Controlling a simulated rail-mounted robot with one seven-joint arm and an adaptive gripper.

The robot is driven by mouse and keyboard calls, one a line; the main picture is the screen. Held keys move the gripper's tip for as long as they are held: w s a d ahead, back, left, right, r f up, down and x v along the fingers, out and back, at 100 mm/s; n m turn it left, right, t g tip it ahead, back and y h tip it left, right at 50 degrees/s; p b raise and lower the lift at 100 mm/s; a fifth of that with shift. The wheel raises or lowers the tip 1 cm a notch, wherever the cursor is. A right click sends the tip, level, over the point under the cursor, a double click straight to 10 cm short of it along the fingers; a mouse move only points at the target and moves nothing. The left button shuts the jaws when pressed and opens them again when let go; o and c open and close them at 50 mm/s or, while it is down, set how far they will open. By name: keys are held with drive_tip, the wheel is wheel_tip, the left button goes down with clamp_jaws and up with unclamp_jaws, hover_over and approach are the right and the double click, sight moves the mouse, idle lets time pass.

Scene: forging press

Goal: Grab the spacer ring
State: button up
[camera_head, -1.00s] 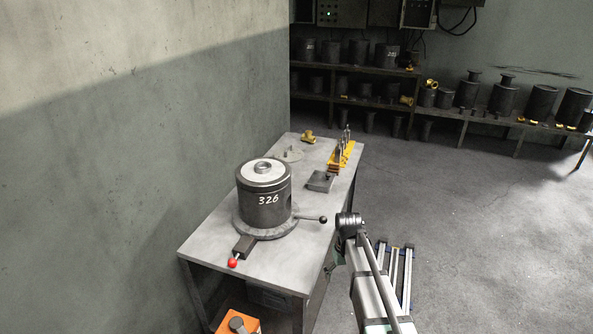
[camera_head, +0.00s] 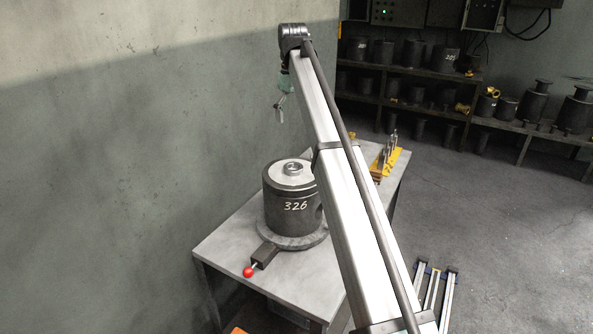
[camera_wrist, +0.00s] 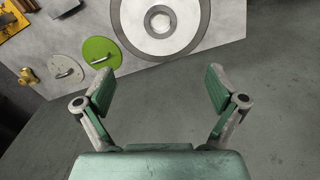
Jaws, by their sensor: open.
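The spacer ring appears to be the small metal ring (camera_head: 293,169) on the pale top plate of the dark cylinder marked 326 (camera_head: 290,212). In the wrist view that ring (camera_wrist: 148,20) lies at the top middle, inside a wide pale disc with a dark rim. My gripper (camera_wrist: 160,85) is open and empty, its two green-padded fingers wide apart. The ring is beyond the fingertips and not between them.
The grey table (camera_head: 225,250) carries a red-knobbed lever (camera_head: 249,271) and a yellow tool rack (camera_head: 388,163). The wrist view shows a green disc (camera_wrist: 92,50) and a grey disc (camera_wrist: 62,76), both with handles. Shelves of dark cylinders (camera_head: 536,100) stand behind. A wall borders the left.

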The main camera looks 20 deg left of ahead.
drive_tip(key=p, duration=0.2)
hover_over(294, 163)
drive_tip(key=s, duration=0.2)
drive_tip(key=f, duration=1.2)
drive_tip(key=shift+d, duration=0.25)
drive_tip(key=shift+s+f+p, duration=0.1)
drive_tip(key=shift+f+p, duration=1.3)
drive_tip(key=shift+f, duration=1.2)
drive_tip(key=c, duration=1.5)
